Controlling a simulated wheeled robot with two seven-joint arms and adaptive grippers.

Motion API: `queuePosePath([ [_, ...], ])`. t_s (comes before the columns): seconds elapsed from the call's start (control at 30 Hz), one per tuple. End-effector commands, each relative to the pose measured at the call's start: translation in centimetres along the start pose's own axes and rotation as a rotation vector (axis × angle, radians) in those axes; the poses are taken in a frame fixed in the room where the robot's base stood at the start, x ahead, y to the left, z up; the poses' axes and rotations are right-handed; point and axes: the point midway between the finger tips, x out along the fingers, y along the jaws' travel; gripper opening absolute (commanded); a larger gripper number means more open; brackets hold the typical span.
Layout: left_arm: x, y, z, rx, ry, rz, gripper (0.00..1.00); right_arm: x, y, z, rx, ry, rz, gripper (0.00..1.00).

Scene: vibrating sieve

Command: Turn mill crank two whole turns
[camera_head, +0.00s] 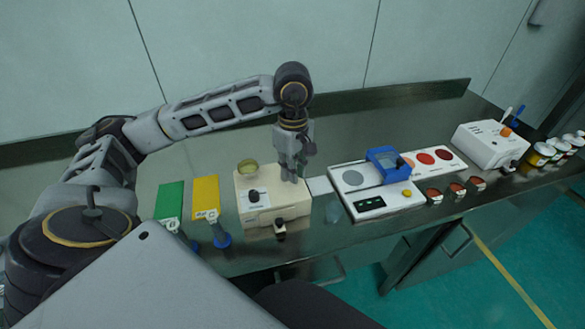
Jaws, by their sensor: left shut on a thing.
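The cream, box-shaped mill (285,210) stands on the dark bench, with a small yellowish bowl-like hopper (247,166) at its back left and a dark round knob (254,196) on its top face. My left gripper (292,177) points down at the back right of the mill's top. It is shut on the crank, which its fingers largely hide, so I cannot tell the crank's angle. My right gripper is not in view.
Green (170,200) and yellow (206,194) panels and a blue-based tool (220,237) lie left of the mill. A white panel (440,174) with a blue frame (388,164) is to the right. A white machine (487,147) and several jars (543,153) stand farther right.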

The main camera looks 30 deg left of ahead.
Motion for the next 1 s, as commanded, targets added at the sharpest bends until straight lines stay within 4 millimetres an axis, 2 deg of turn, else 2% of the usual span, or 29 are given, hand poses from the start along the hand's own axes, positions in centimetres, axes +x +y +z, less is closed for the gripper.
queuePosePath([
  [0.37, 0.2, -0.2, -0.1, -0.001, 0.002, -0.005, 0.02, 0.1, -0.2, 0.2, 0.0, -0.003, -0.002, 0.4],
  [1.0, 0.4, -1.8, -0.8, -0.001, 0.002, -0.006, 0.03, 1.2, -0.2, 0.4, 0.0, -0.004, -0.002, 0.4],
])
